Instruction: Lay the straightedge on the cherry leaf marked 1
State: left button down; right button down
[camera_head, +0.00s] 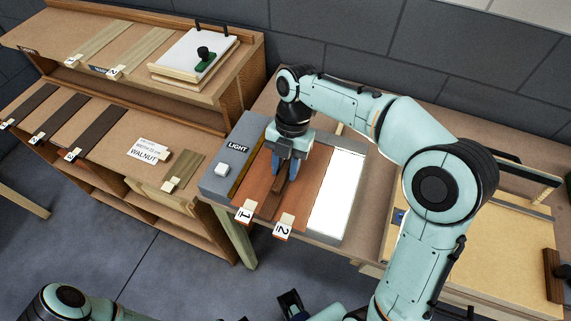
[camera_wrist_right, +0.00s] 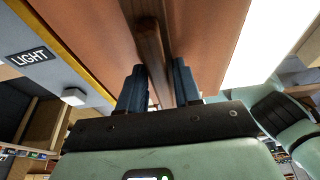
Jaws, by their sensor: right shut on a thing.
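My right gripper (camera_head: 286,172) is shut on the straightedge (camera_head: 279,201), a dark brown wooden bar, with a blue finger on each side. In the right wrist view the straightedge (camera_wrist_right: 151,48) runs away from the right gripper (camera_wrist_right: 158,88). It is over the reddish veneer, near where the cherry leaf marked 1 (camera_head: 251,187) meets the leaf marked 2 (camera_head: 309,190); I cannot tell whether it touches. Both leaves lie side by side on the grey light box (camera_head: 213,184). What looks like my left gripper (camera_head: 291,302) shows at the bottom edge, too cut off to read.
The light box's lit white panel (camera_head: 337,193) is right of leaf 2. The walnut bench (camera_head: 110,127) with dark strips stands left. A white-topped press (camera_head: 193,56) is on the shelf behind. A pale board (camera_head: 500,240) lies right, partly behind my right arm.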

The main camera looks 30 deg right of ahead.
jog(key=shift+f, duration=0.1)
jog(key=c, duration=0.7)
grip_release()
pick_arm(q)
jog(key=r+p, duration=0.1)
jog(key=w+r+p, duration=0.1)
jog(key=r+p, duration=0.1)
jog(key=shift+w+r, duration=0.35)
pick_arm(e)
jog(key=v, duration=1.3)
jog(key=shift+d, duration=0.1)
